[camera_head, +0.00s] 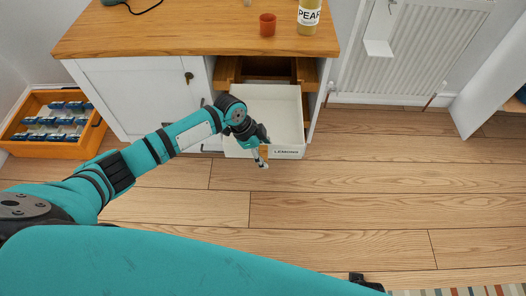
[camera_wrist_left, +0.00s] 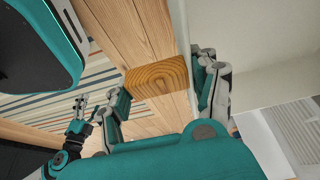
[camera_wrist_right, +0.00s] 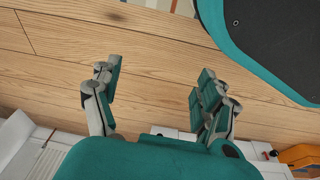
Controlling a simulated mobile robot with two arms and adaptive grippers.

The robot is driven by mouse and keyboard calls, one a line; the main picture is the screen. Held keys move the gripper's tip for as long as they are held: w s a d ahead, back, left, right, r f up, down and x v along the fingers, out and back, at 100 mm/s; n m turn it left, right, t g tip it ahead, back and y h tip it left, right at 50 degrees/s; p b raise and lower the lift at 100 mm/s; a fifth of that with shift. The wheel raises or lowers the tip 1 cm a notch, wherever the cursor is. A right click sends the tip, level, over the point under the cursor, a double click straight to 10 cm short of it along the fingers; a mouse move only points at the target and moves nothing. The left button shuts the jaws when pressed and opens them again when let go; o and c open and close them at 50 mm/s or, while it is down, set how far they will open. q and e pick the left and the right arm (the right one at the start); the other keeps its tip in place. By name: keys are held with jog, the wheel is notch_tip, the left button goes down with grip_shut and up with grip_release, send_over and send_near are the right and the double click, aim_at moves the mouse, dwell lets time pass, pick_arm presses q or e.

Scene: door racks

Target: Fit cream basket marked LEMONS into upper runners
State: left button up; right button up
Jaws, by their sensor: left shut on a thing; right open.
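The cream basket (camera_head: 286,98) marked LEMONS hangs in front of the open cabinet bay, its far end at or inside the opening. Its label (camera_head: 287,152) faces outward. My left gripper (camera_head: 262,157) is at its front wall, left of the label. In the left wrist view it is shut on the basket's wooden handle (camera_wrist_left: 157,78). Wooden runners, left (camera_head: 227,72) and right (camera_head: 308,76), show at the bay's sides near the top. I cannot tell whether the basket's edges sit in them. My right gripper (camera_wrist_right: 155,80) is open and empty above the floor.
The wooden counter (camera_head: 180,30) over the bay carries an orange cup (camera_head: 267,25) and a PEAR jar (camera_head: 308,16). A white cabinet door (camera_head: 140,95) is left of the bay. An orange crate (camera_head: 62,143) stands far left, a radiator (camera_head: 415,50) right. The floor in front is clear.

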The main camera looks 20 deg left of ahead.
jog(key=shift+w+f, duration=0.15)
jog(key=shift+w, duration=0.05)
jog(key=shift+s, duration=0.2)
dwell(0.3)
jog(key=shift+s+f, duration=0.65)
jog(key=shift+f, duration=0.1)
jog(key=shift+w+r+p, duration=0.1)
jog(key=shift+w+p, duration=0.1)
jog(key=shift+p, duration=0.15)
jog(key=shift+s+d+f, duration=0.15)
jog(key=shift+s+f, duration=0.45)
jog(key=shift+f, duration=0.05)
